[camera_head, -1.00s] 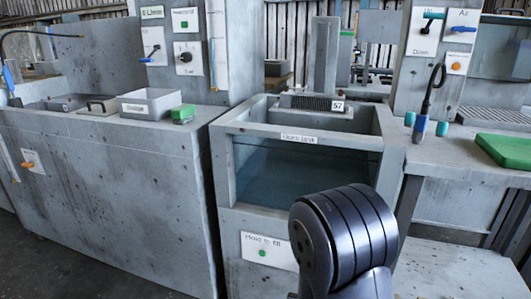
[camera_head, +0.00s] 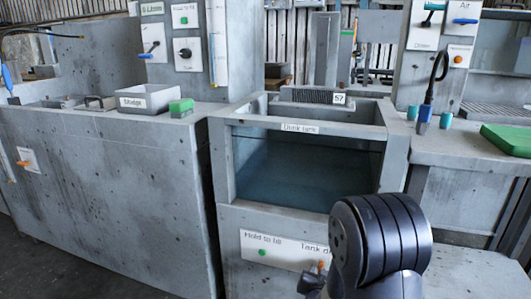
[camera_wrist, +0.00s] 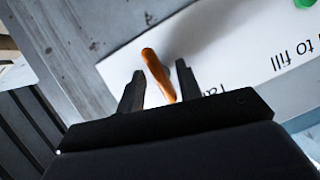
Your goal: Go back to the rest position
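An orange lever (camera_head: 320,265) sticks out of the white panel (camera_head: 285,247) on the front of the dunk tank (camera_head: 222,160). In the wrist view the orange lever (camera_wrist: 157,72) stands between the two fingers of my gripper (camera_wrist: 158,88). The fingers are apart, and I see gaps beside the lever, so my gripper is open around it. In the head view my gripper (camera_head: 311,283) shows only as a small dark part at the lower edge, mostly hidden by my own arm. The panel's label beside the lever is partly covered.
A green button (camera_head: 262,253) sits on the same panel. A sludge tray (camera_head: 148,100) and green block (camera_head: 181,107) stand on the left counter (camera_head: 105,180). Blue water fills part of the tank. Dark floor lies at lower left.

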